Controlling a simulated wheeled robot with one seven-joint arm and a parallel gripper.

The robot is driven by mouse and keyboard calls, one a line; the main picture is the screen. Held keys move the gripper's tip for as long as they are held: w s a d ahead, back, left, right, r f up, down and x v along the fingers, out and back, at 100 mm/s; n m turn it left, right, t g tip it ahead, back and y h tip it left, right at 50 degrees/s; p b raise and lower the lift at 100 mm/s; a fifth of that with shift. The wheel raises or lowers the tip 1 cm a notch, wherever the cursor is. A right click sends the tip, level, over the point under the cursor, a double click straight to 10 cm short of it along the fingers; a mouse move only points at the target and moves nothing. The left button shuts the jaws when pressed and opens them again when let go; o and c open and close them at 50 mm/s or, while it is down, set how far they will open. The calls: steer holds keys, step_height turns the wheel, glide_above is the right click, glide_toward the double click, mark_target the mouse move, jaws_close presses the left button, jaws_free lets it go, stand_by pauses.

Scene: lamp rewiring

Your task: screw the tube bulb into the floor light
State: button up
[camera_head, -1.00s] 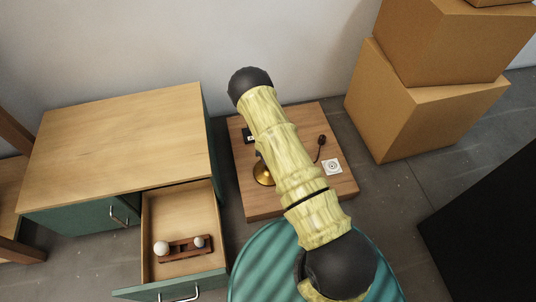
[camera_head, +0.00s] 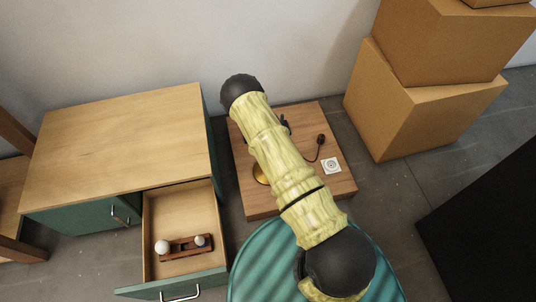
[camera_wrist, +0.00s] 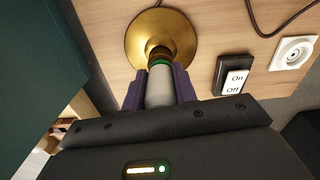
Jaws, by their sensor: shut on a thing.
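The tube bulb (camera_wrist: 160,90) is a pale white cylinder with a green ring near its far end. My gripper (camera_wrist: 159,78) is shut on it, one purple finger on each side. The brass floor light (camera_wrist: 165,22) has a round, dish-like shape in the wrist view, with a darker socket at its middle. The bulb's far end is in line with this socket and meets it in the picture; I cannot tell how deep it sits. In the head view only an edge of the brass (camera_head: 260,174) shows beside my arm, which hides the bulb.
The wooden board (camera_head: 263,204) bears an On/Off switch (camera_wrist: 232,76), a white outlet (camera_head: 331,166) and a dark cord. An open drawer (camera_head: 158,215) at left holds a wooden rack (camera_head: 187,246) with round white bulbs. Cardboard boxes (camera_head: 420,100) stand at right.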

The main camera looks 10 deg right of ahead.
steer(key=shift+d+m, duration=0.15)
steer(key=shift+m, duration=0.35)
steer(key=o, duration=1)
steer(key=shift+o, duration=0.2)
steer(key=n, duration=0.4)
steer(key=shift+a+n+p, duration=0.2)
steer(key=shift+n+p, duration=0.1)
steer(key=n, duration=0.3)
steer(key=shift+n, duration=0.3)
steer(key=n+p, duration=0.1)
steer(key=n, duration=0.3)
steer(key=shift+s+a+n, duration=0.1)
steer(key=shift+n, duration=0.2)
steer(key=n, duration=0.3)
steer(key=shift+s+a, duration=0.1)
